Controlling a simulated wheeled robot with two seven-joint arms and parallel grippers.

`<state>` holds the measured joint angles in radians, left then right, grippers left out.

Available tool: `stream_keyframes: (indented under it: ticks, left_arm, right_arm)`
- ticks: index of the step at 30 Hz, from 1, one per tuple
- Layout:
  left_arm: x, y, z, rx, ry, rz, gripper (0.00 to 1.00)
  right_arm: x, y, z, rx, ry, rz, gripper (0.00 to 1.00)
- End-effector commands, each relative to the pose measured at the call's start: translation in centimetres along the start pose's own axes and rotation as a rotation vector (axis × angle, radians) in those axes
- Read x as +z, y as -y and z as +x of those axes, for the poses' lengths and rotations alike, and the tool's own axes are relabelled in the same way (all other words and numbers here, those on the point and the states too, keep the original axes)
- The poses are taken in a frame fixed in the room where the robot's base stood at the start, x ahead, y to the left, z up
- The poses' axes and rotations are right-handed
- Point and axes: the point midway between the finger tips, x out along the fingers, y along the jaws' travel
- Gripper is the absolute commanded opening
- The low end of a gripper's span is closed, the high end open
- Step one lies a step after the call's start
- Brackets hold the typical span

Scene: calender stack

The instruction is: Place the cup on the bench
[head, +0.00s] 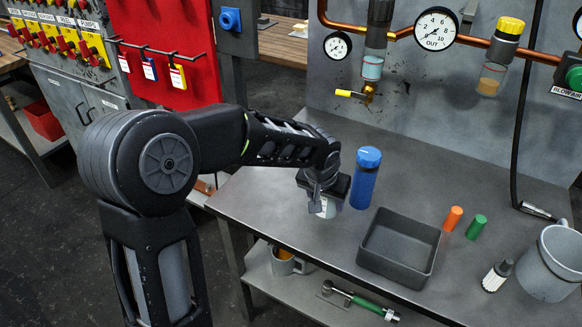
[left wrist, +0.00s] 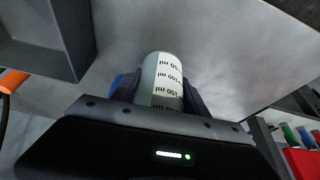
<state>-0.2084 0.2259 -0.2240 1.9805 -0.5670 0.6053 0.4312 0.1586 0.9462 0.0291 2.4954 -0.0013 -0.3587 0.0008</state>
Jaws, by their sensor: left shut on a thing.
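The cup is a pale measuring cup with black ml markings (left wrist: 163,78), held between the two fingers of my left gripper (left wrist: 160,90). In the head view, the left gripper (head: 322,192) points down over the left part of the grey bench (head: 290,215). Only the lower part of the cup (head: 326,209) shows under it, just left of a blue bottle. The cup looks upright and low over the bench top; I cannot tell whether its base touches. My right gripper is not in view.
The blue bottle (head: 363,180) stands close to the right of the gripper. A dark open tray (head: 436,250) is at the front, with orange (head: 453,218) and green (head: 476,227) cylinders beyond it. A grey mug (head: 548,268) stands far right. Another mug (head: 287,263) sits on the lower shelf.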

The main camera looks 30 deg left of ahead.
Motion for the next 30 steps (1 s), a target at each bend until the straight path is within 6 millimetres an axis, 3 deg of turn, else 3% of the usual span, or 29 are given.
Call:
stream_keyframes:
  ticks: [1,3,6,20,26,30]
  left_arm:
    - [1.0,-1.9,0.2,0.014,0.000,0.030,0.13]
    - [1.9,-3.5,0.4,0.027,-0.001,0.056,0.13]
    - [2.7,-4.7,0.5,0.036,-0.003,0.075,0.13]
    - [2.5,-4.8,0.0,0.038,-0.004,0.076,0.13]
    - [1.6,-4.8,-2.4,0.038,-0.004,0.076,0.13]
    - [0.4,-4.8,-5.1,0.038,-0.004,0.076,0.13]
  right_arm:
    - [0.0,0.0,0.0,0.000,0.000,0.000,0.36]
    - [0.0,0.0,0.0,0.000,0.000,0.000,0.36]
    - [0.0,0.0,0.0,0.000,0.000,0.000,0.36]
    - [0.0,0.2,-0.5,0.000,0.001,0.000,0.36]
    - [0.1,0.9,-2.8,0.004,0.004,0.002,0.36]
    - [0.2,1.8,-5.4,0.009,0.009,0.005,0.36]
